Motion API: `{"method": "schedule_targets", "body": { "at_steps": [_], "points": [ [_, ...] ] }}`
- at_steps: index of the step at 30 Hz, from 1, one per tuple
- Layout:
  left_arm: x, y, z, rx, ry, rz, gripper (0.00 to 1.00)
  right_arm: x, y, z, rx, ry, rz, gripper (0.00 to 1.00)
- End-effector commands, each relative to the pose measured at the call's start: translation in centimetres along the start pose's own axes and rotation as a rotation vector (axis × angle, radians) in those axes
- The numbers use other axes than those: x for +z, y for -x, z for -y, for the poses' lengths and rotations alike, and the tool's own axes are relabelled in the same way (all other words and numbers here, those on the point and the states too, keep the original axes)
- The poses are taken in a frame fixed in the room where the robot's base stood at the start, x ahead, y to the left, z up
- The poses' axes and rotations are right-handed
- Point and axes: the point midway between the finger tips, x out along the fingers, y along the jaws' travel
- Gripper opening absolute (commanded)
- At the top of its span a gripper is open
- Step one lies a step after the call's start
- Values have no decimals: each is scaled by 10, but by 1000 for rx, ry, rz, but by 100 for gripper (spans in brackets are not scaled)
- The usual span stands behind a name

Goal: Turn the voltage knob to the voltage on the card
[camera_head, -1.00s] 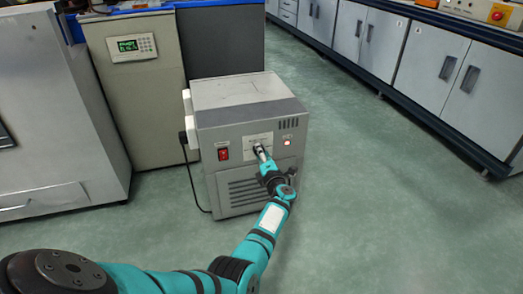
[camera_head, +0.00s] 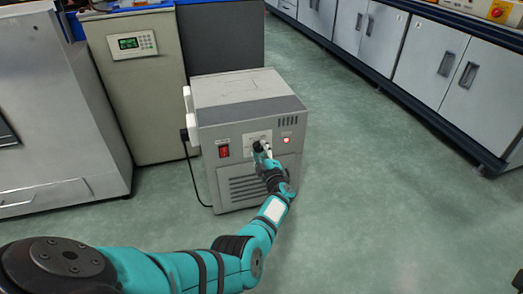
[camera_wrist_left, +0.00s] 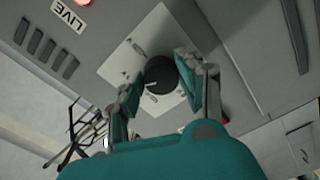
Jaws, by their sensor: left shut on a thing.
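A grey box-shaped unit (camera_head: 245,104) stands on the floor. Its black round voltage knob (camera_wrist_left: 161,76) sits on a pale dial plate (camera_wrist_left: 130,62) in the left wrist view. A white pointer line shows on the knob; the plate's markings are too small to read. My left gripper (camera_head: 260,148) is at the unit's front, and its fingers (camera_wrist_left: 163,88) are shut on the knob from both sides. In the head view the gripper covers most of the knob. I cannot make out a card. My right gripper is not in view.
A red switch (camera_head: 223,151) is left of the dial, and a lit red lamp (camera_head: 287,140) is right of it. A cabinet with a green display (camera_head: 128,43) stands behind. Cupboards (camera_head: 432,62) line the right side. The floor (camera_head: 385,205) between is clear.

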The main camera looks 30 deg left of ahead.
Motion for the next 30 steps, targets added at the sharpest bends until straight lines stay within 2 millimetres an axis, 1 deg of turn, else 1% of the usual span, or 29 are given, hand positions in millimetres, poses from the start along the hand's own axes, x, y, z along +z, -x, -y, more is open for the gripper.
{"method": "schedule_targets", "body": {
  "at_steps": [9,22,23,27,30],
  "points": [
    [1,0,-1,2,-78,3,6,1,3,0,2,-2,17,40],
    [1,0,-1,2,-84,4,6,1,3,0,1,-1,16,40],
    [1,0,-1,2,-84,4,42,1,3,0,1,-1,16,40],
    [1,0,0,1,-83,3,60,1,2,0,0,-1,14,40],
    [1,0,0,1,-83,2,60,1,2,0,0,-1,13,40]
  ]
}}
